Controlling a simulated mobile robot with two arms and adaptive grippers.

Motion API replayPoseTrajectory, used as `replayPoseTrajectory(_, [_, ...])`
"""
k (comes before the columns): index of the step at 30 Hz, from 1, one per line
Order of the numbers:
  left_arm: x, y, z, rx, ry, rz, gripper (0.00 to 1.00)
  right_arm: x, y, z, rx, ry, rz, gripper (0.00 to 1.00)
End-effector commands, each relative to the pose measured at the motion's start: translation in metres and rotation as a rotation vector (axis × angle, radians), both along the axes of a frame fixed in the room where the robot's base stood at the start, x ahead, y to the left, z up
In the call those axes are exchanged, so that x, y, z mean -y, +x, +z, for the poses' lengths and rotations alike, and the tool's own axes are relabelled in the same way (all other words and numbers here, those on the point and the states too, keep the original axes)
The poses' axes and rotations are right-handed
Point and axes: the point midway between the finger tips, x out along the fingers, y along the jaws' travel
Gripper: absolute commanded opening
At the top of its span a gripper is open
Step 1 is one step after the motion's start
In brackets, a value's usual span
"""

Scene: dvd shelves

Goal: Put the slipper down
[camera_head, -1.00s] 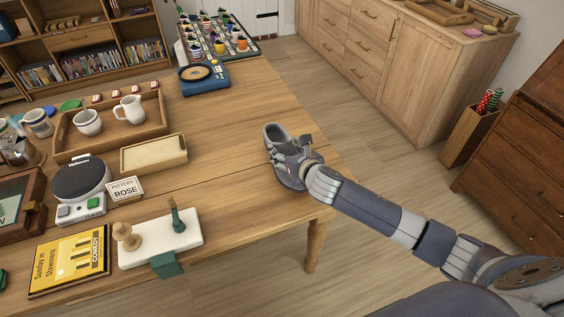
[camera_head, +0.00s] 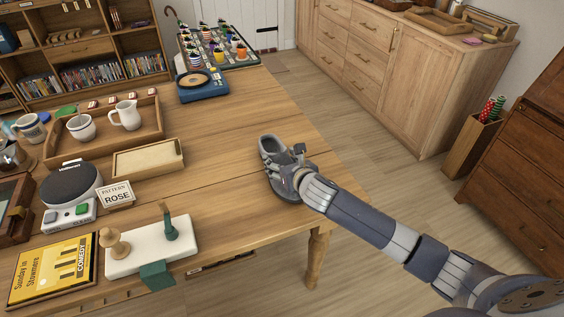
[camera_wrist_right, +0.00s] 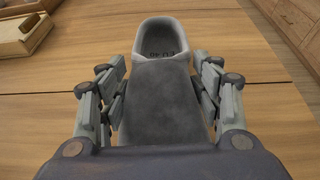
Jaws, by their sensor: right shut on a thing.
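The slipper (camera_head: 270,150) is grey with a lighter rim and is at the right part of the wooden table (camera_head: 235,130). In the right wrist view the slipper (camera_wrist_right: 166,85) lies between the two fingers, its open heel end pointing away from me. My right gripper (camera_head: 285,165) is shut on the slipper's sides, and the same gripper (camera_wrist_right: 160,95) fills the lower part of the wrist view. The slipper looks level and on or just above the tabletop; I cannot tell if its sole touches. My left gripper is not in view.
A wooden tray (camera_head: 70,150) with cups stands farther left. The table's right edge is close to the slipper. Bare tabletop lies around it.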

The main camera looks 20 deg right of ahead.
Motion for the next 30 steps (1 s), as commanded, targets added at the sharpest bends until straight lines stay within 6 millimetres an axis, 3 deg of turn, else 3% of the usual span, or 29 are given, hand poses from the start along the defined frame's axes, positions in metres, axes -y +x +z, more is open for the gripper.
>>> replayPoseTrajectory(2, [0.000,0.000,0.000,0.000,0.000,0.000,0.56,0.000,0.000,-0.003,0.000,-0.001,0.000,0.33])
replayPoseTrajectory(3, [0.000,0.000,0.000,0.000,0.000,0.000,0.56,0.000,0.000,-0.003,-0.001,0.000,0.000,0.66])
replayPoseTrajectory(5, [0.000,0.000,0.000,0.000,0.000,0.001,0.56,0.000,0.000,-0.003,-0.001,0.000,0.000,0.80])
replayPoseTrajectory(19, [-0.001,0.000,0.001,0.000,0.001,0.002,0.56,0.001,-0.003,0.001,-0.001,-0.001,-0.001,0.80])
replayPoseTrajectory(23, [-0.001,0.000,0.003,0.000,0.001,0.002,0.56,0.002,-0.017,0.007,-0.001,-0.003,0.001,0.80])
replayPoseTrajectory(30, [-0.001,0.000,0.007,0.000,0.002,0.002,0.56,0.004,-0.061,0.026,-0.002,-0.002,0.002,0.80])
